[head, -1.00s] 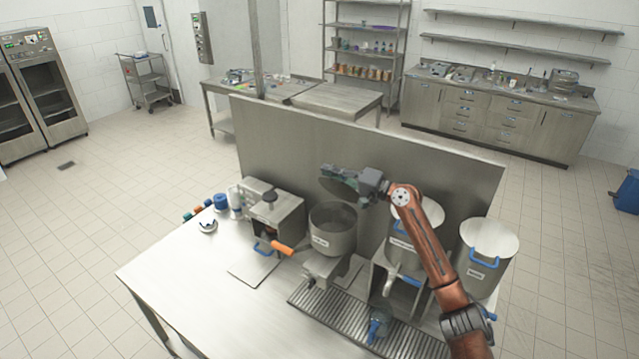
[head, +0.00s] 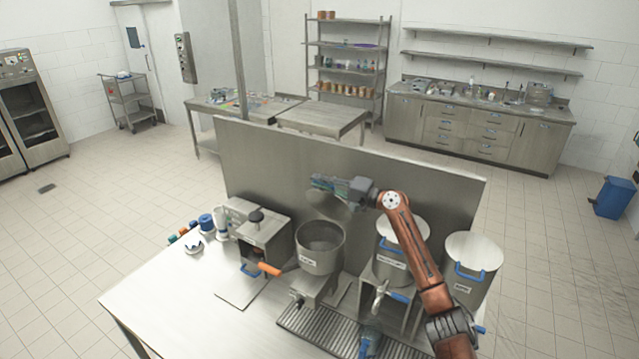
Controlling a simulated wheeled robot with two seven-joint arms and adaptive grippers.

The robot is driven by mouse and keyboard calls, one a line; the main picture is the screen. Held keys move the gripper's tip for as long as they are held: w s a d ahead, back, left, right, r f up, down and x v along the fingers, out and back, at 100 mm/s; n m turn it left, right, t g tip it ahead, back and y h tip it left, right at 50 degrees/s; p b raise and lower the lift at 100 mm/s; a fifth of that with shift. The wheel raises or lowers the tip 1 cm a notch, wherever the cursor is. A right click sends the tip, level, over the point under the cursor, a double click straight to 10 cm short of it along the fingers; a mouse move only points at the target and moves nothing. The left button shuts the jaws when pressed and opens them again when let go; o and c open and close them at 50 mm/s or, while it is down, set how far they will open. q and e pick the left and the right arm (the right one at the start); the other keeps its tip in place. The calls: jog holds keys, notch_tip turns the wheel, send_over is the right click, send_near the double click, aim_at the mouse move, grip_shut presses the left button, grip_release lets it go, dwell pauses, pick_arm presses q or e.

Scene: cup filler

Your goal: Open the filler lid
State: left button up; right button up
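The filler is a steel pot (head: 303,262) with a white label and an orange handle (head: 269,270) at its lower left. Its mouth is uncovered and I see into it. The round filler lid (head: 340,207) stands tilted up behind the pot's far rim, in front of the steel back panel, partly hidden by my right gripper. My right gripper (head: 322,183) is at the lid's upper edge, above and behind the pot. Its fingers point left, and I cannot tell whether they grip the lid or only touch it. My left gripper is not in view.
Two labelled steel pots with blue handles (head: 391,262) (head: 460,280) stand right of the filler, near my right arm. A steel box machine (head: 262,235) stands to its left. The back panel (head: 255,165) rises close behind. The table's front left (head: 170,295) is clear.

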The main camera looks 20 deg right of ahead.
jog(key=shift+s+d, duration=0.1)
jog(key=shift+s, duration=0.05)
jog(key=v, duration=1.1)
jog(key=shift+s+d, duration=0.25)
jog(key=shift+s, duration=0.05)
